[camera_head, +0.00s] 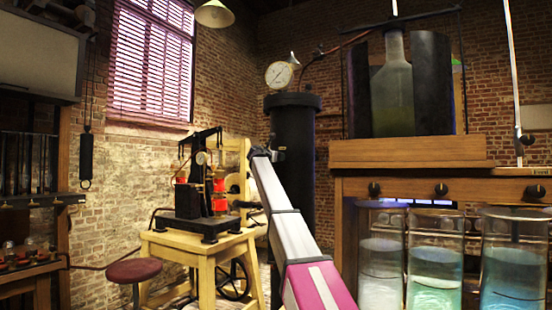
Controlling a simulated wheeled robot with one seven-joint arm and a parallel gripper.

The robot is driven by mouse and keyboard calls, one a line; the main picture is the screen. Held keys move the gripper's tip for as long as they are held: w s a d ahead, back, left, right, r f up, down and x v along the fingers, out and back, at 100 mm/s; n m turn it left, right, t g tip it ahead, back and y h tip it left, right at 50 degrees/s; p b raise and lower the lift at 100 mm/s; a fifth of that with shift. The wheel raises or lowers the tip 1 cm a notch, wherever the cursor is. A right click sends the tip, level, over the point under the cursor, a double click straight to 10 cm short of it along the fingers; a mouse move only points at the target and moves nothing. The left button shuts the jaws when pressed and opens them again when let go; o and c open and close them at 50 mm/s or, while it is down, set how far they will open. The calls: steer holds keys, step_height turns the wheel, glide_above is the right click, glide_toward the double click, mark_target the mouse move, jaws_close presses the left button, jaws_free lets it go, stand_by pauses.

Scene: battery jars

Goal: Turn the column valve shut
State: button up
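A tall dark column (293,185) stands at the middle, in front of the brick wall. A round white dial gauge (279,75) sits at its top, with a small fitting and a copper-coloured pipe beside it. My arm, pale grey with a pink section, reaches up from the lower middle. Its dark far end, my gripper (267,154), appears against the column's left edge, at about upper-middle height. I cannot tell whether it touches the column. The fingers are too small to make out. I cannot clearly pick out the valve's handle; the arm's end may hide it.
A wooden table (190,246) with a dark apparatus (205,195) stands left of my arm, a red round stool (135,271) before it. A wooden bench (410,151) with knobs and several glass jars (434,265) of liquid stands close on the right.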

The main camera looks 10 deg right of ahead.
steer(key=c, duration=0.9)
steer(key=shift+m, duration=0.3)
steer(key=m, duration=0.3)
steer(key=shift+m, duration=0.3)
steer(key=m, duration=0.4)
steer(key=shift+y, duration=0.3)
steer(key=m, duration=0.4)
steer(key=shift+s+f+m, duration=0.1)
steer(key=shift+m, duration=0.2)
steer(key=m, duration=0.4)
steer(key=shift+y, duration=0.4)
steer(key=shift+m, duration=0.3)
